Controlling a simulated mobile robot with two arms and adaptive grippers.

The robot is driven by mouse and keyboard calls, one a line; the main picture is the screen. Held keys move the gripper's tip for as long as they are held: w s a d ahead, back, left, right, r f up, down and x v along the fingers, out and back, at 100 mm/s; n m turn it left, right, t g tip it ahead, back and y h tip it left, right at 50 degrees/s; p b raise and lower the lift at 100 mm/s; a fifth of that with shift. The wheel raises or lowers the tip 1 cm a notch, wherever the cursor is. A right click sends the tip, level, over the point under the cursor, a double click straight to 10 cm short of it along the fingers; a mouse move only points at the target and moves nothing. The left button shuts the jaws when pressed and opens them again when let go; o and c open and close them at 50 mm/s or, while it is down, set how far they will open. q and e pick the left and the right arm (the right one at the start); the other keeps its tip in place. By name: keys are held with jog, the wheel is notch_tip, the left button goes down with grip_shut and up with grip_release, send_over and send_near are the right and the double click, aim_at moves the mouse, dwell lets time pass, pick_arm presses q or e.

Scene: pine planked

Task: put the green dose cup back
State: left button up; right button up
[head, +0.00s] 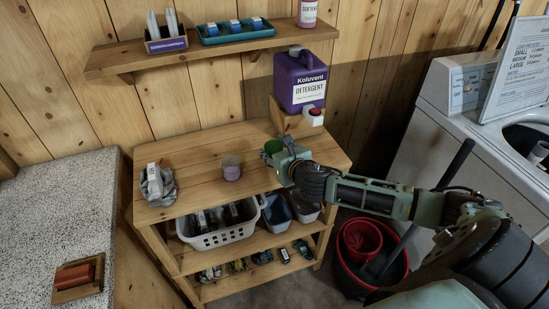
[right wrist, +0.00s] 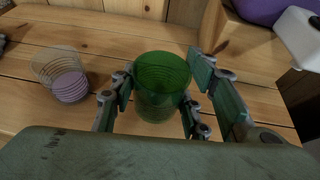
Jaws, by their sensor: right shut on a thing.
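The green dose cup (head: 271,147) is at the right part of the wooden shelf unit's top, in front of the purple detergent jug (head: 299,82). My right gripper (head: 281,160) is shut on it. In the right wrist view the green cup (right wrist: 161,82) stands roughly upright between the two fingers of the gripper (right wrist: 160,95), and it looks empty. I cannot tell whether its base touches the wood. A clear cup with purple contents (head: 231,168) stands to its left, apart from it; it also shows in the right wrist view (right wrist: 66,82). My left gripper is not in view.
The jug's red-and-white tap (head: 315,117) is close to my right gripper. A grey cloth bundle (head: 158,187) is at the top's left. A white basket (head: 222,234) and bins sit below. A washing machine (head: 440,95) and a red bucket (head: 350,270) are at right.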

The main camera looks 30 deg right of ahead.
jog(key=shift+f, duration=1.3)
jog(key=o, duration=1)
jog(key=shift+f, duration=0.1)
